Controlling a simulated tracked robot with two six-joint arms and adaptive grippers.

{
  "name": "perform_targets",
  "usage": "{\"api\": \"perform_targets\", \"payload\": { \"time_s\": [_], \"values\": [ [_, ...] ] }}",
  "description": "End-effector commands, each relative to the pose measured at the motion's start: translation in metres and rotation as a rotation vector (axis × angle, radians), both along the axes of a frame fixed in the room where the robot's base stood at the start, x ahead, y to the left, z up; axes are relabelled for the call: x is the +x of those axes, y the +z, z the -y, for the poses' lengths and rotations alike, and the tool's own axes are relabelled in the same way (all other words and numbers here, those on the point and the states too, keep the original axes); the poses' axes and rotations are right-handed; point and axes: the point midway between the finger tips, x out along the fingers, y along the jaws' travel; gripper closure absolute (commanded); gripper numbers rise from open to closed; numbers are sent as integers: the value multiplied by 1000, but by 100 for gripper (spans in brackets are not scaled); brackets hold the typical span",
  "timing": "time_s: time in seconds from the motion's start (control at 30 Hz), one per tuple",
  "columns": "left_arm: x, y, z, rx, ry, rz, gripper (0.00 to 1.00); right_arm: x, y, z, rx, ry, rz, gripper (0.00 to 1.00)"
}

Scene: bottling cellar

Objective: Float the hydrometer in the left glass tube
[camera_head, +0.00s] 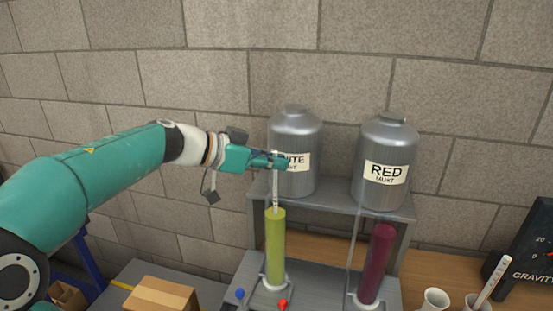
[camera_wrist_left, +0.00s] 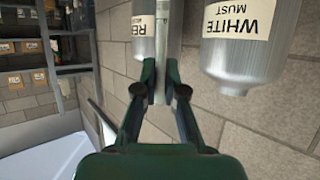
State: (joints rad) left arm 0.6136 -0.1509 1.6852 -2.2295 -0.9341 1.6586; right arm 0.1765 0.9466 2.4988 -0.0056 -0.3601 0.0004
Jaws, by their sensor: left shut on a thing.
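My left gripper (camera_head: 282,162) is shut on the pale, thin hydrometer (camera_head: 275,192) and holds it upright. The hydrometer's lower end meets the top of the left glass tube (camera_head: 275,250), which is full of yellow-green liquid. I cannot tell how far, if at all, the end is inside the tube. In the left wrist view the two fingers (camera_wrist_left: 163,78) point away from the camera, with a narrow grey strip between them that I cannot name for certain. My right gripper is not in view.
A second tube (camera_head: 376,262) holds dark red liquid. Steel tanks labelled white (camera_head: 296,135) and red (camera_head: 384,150) stand on a shelf (camera_head: 335,197) behind. At right are white cups (camera_head: 435,299), a marked stick (camera_head: 494,279) and a gravity dial (camera_head: 530,255). A cardboard box (camera_head: 160,296) sits at lower left.

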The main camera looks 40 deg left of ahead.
Motion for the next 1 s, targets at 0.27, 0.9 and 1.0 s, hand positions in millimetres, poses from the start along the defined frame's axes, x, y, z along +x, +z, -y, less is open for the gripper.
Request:
{"api": "perform_targets", "payload": {
  "time_s": [0.27,0.9,1.0],
  "values": [
    [0,-2,0,-1,0,0,100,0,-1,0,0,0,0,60],
    [-6,1,-3,0,2,1,62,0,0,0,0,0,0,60],
    [-16,6,-7,1,5,1,62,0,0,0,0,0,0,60]
  ]
}}
